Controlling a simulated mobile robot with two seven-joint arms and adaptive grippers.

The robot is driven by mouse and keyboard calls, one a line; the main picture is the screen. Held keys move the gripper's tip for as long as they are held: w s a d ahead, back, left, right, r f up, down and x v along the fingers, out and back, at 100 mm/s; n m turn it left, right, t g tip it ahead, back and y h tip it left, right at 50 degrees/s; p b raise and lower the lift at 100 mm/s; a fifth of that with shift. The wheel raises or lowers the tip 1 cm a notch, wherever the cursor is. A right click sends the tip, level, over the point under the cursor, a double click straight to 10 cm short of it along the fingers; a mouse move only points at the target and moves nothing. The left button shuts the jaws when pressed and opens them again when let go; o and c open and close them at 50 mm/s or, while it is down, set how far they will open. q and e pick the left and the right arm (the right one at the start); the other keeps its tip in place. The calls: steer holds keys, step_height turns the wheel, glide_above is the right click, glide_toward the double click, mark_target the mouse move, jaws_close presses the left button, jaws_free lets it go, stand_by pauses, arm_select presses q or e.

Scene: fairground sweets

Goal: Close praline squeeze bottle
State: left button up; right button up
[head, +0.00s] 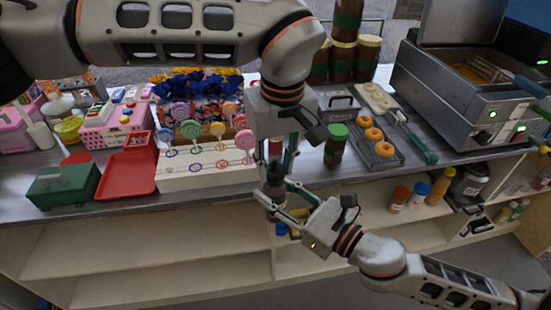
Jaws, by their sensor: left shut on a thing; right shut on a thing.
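A dark brown squeeze bottle (273,187), which looks like the praline bottle, is held upright just in front of the counter's front edge. My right gripper (281,200) comes from the lower right and is shut on the bottle's body. My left gripper (278,160) points down from above and is shut at the top of the bottle, on what seems to be its cap. The fingers hide most of the cap, and I cannot tell how it sits on the bottle.
The counter holds a lollipop stand (207,170), a red tray (128,173) and a green box (64,185) on the left. A green-lidded jar (335,143), a doughnut tray (378,150) and a fryer (470,100) stand right. Several bottles (420,194) stand on the shelf below.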

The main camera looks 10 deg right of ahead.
arm_select(q)
steer(key=shift+f, duration=0.6)
stand_by(0.7)
steer(key=m, duration=0.5)
steer(key=shift+a+h, duration=0.1)
steer(key=shift+h, duration=0.2)
steer(key=m, duration=0.5)
steer(key=shift+h, duration=0.3)
steer(key=o, duration=0.7)
